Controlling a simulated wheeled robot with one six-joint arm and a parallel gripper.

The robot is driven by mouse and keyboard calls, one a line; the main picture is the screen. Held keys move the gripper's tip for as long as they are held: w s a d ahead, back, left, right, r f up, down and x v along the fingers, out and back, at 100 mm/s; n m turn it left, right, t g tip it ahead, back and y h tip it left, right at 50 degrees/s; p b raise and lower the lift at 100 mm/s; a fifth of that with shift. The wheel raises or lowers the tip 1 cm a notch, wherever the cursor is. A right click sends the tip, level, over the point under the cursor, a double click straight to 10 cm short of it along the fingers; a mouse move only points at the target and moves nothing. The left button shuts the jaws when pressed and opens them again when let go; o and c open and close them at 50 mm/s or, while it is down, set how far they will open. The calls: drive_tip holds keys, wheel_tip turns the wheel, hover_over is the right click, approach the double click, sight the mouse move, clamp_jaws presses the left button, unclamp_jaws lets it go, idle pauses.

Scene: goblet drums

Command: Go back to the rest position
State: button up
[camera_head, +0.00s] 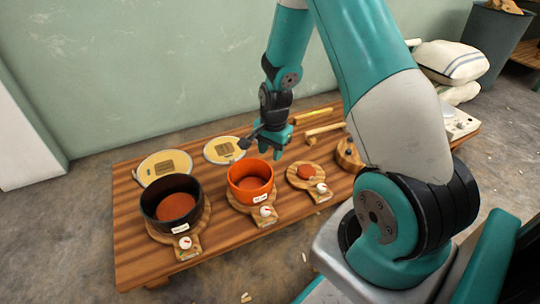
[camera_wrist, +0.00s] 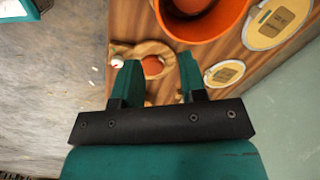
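My gripper (camera_head: 270,153) hangs from my arm with its fingers pointing down, above the wooden table (camera_head: 132,235), behind and slightly right of the orange pot (camera_head: 250,191). In the wrist view, the fingers of my gripper (camera_wrist: 159,72) are spread apart with nothing held between them. Beyond the fingertips is a round wooden board with a red-brown disc (camera_wrist: 152,66). The same disc (camera_head: 306,172) is right of the orange pot in the head view.
A black pot (camera_head: 160,210) stands on a round board at the left. Yellow discs (camera_head: 164,165) lie along the back edge. Wooden mallets (camera_head: 325,130) lie at the back right, near a wooden bowl (camera_head: 348,156). A green wall (camera_head: 130,70) rises behind the table.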

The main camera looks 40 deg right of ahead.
drive_tip(key=shift+r, duration=0.55)
drive_tip(key=s+a+r+n+y+p, duration=0.3)
drive_tip(key=a+r+n, duration=0.6)
drive_tip(key=a+r, duration=0.75)
drive_tip(key=s+a+r+n+y+p, duration=0.1)
drive_tip(key=s+a+r+n+p, duration=0.1)
drive_tip(key=s+a+r+n, duration=0.45)
drive_tip(key=s+a+r+n+p, duration=0.3)
drive_tip(key=s+r+n, duration=0.4)
drive_tip(key=s+r, duration=0.3)
wheel_tip(320, 180, up, 36)
drive_tip(key=p, duration=3.7)
drive_tip(key=shift+s+a+r+g, duration=0.15)
drive_tip(key=shift+s+r+g, duration=0.1)
drive_tip(key=shift+s+g, duration=0.15)
